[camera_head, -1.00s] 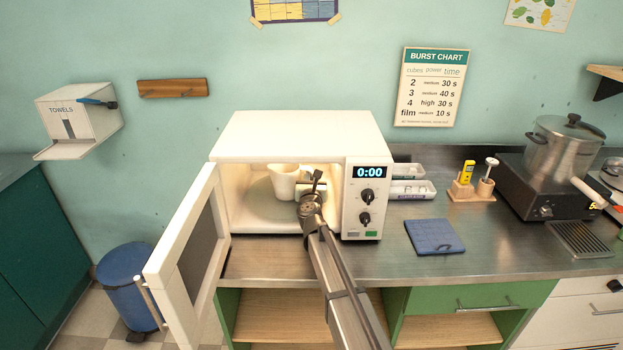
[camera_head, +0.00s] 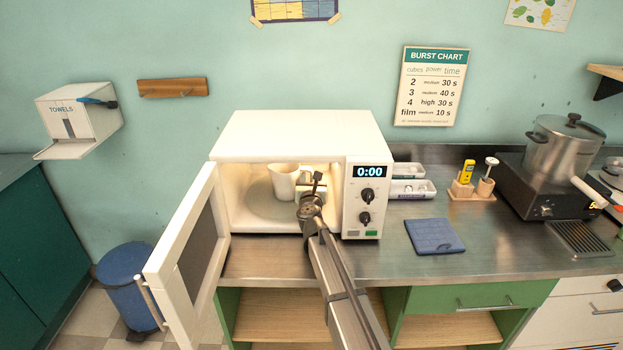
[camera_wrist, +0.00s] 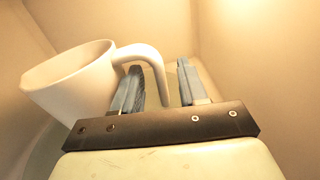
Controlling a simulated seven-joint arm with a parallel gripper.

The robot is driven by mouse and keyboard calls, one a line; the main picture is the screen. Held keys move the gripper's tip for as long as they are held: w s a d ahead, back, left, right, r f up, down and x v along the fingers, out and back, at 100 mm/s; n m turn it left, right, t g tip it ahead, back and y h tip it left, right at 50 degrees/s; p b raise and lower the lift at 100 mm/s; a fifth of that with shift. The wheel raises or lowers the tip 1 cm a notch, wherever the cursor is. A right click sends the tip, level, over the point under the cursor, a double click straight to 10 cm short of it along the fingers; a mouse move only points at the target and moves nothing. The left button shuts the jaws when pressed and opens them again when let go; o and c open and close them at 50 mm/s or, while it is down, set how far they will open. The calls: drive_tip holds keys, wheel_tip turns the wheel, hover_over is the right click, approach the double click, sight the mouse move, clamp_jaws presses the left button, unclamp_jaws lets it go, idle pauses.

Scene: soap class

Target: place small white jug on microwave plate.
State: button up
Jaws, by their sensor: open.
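The small white jug (camera_head: 284,180) stands upright on the pale round microwave plate (camera_head: 262,207) inside the open microwave. In the wrist view the jug (camera_wrist: 75,82) is at the left with its handle (camera_wrist: 150,60) reaching over toward the fingers. My gripper (camera_wrist: 160,85) is open, with its two blue-grey fingers apart. The end of the handle hangs in the gap between them. In the head view my gripper (camera_head: 314,186) is inside the cavity, right of the jug, and its fingertips are partly hidden. I cannot tell if a finger touches the handle.
The microwave (camera_head: 297,137) stands on a steel counter. Its door (camera_head: 187,255) hangs open at the left, and its control panel (camera_head: 364,200) is close to the right of my arm. A blue mat (camera_head: 434,236) lies on the counter at the right, with free counter around it.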

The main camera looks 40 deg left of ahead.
drive_tip(key=v, duration=1)
drive_tip(key=shift+s+d, duration=0.25)
drive_tip(key=shift+s, duration=0.05)
